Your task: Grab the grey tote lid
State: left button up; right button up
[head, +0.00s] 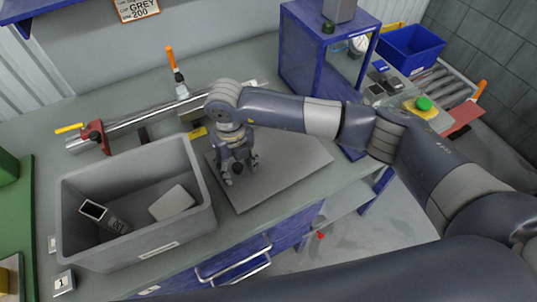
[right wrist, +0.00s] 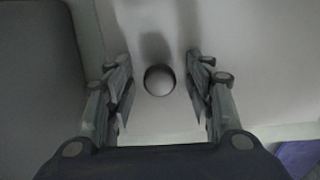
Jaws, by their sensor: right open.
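The grey tote lid (head: 290,172) lies flat on the table to the right of the open grey tote (head: 188,218). A round dark knob (right wrist: 160,80) stands up from the lid in the right wrist view. My right gripper (head: 240,176) points down over the left part of the lid. In the right wrist view its fingers are spread on both sides of the knob, with a gap on each side. In the head view the gripper hides the knob. My left gripper is not in view.
The tote holds a square metal tube (head: 104,217) and a pale block (head: 172,203). Behind are a metal bar with a red clamp (head: 95,135) and a blue frame (head: 300,60). A blue bin (head: 411,50) stands at the back right. Blue drawers (head: 232,260) are below the table's front edge.

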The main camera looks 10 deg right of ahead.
jog(key=shift+w, duration=0.1)
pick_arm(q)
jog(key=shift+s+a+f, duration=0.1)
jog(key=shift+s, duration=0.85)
pick_arm(e)
grip_shut()
